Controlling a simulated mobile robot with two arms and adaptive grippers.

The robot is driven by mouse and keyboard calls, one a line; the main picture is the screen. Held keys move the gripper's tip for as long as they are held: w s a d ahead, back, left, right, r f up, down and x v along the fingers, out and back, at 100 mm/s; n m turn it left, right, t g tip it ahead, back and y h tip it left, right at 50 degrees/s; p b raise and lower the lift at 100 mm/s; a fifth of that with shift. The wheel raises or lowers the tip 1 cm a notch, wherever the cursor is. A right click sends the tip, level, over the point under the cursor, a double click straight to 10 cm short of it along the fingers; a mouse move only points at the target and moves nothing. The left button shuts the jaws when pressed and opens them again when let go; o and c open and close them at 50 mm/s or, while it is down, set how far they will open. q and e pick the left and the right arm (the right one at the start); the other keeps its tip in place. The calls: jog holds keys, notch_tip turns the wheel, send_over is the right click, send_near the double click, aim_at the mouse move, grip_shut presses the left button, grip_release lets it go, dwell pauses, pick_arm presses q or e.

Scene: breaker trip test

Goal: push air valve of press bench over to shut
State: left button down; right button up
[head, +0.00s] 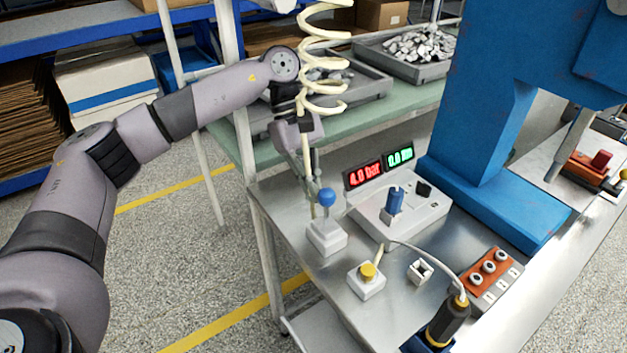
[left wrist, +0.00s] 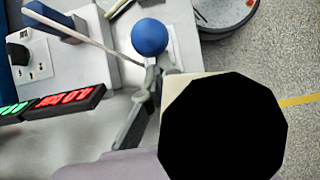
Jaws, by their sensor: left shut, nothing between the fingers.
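The air valve seems to be the lever with a blue ball knob (head: 327,197) on a white block (head: 326,238) at the bench's left side. The lever looks roughly upright in the head view. My left gripper (head: 314,178) is shut and empty, fingers pointing down just behind the knob. In the left wrist view, the blue knob (left wrist: 150,37) lies just beyond the fingertips (left wrist: 153,72); I cannot tell whether they touch. A large black shape hides the lower right of that view. My right gripper is not in view.
A pale coiled hose (head: 322,60) hangs beside my left gripper. The control box (head: 420,212) has a blue handle (head: 395,200); displays (head: 364,174) behind it read 4.0 and 0.0 bar. A yellow button (head: 368,271) stands in front. The blue press (head: 485,130) is at right.

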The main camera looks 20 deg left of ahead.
pick_arm(q)
jog(key=shift+s+d+r, duration=0.1)
jog(key=shift+s+d, duration=0.05)
jog(key=shift+d, duration=0.15)
jog(key=shift+a, duration=0.1)
jog(key=p+v, duration=0.2)
jog(key=v, duration=0.5)
jog(key=shift+w+a+f+p, duration=0.3)
jog(key=shift+a+p, duration=0.1)
jog(key=shift+f, duration=0.1)
dwell(0.9)
